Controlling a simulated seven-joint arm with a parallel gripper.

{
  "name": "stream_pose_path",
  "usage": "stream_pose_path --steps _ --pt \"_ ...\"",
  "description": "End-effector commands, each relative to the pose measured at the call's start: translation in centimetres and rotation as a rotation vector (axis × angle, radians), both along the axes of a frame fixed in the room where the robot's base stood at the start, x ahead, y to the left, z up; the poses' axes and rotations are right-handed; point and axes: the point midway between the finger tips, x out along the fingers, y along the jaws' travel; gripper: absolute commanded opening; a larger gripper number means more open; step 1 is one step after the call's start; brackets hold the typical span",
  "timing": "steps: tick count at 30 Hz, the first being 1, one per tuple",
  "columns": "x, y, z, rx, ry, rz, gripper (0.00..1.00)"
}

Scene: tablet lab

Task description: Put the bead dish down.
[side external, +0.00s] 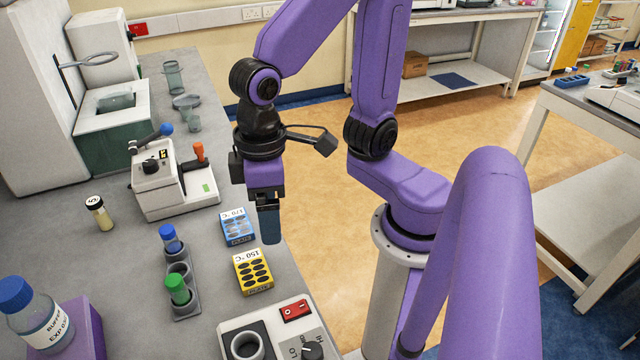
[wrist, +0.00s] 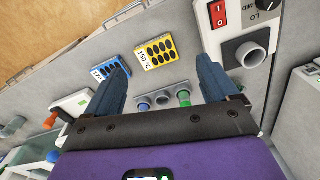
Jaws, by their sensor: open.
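My gripper (side external: 270,238) hangs over the bench's right edge, beside the blue block. In the wrist view my gripper (wrist: 160,62) has its two blue fingers spread wide with nothing between them. I cannot pick out a dish of beads for sure in either view. A clear glass dish-like piece (side external: 186,101) stands at the back of the bench, well away from my gripper. Its contents cannot be told.
A blue block (side external: 238,228) and a yellow block (side external: 253,272) lie near the bench edge. A rack (side external: 186,308) holds blue-capped and green-capped vials. A heater with a red switch (side external: 295,309) and grey cup (side external: 247,346) stands in front. A white press (side external: 170,185) is behind.

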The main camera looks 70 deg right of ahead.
Motion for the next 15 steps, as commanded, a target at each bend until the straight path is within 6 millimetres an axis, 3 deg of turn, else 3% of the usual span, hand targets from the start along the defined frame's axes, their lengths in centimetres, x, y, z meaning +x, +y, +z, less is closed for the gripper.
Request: stream_pose_path --steps 1,6,10,15 --pt "-1.0 -1.9 0.0 0.003 -0.003 0.086 0.87" --pt "-3.8 -6.2 -0.4 0.003 -0.011 0.355 0.87" --pt "-5.1 -7.9 -0.7 0.002 -0.015 0.479 0.87" --pt "-5.7 -8.6 -0.8 0.002 -0.016 0.536 0.87"
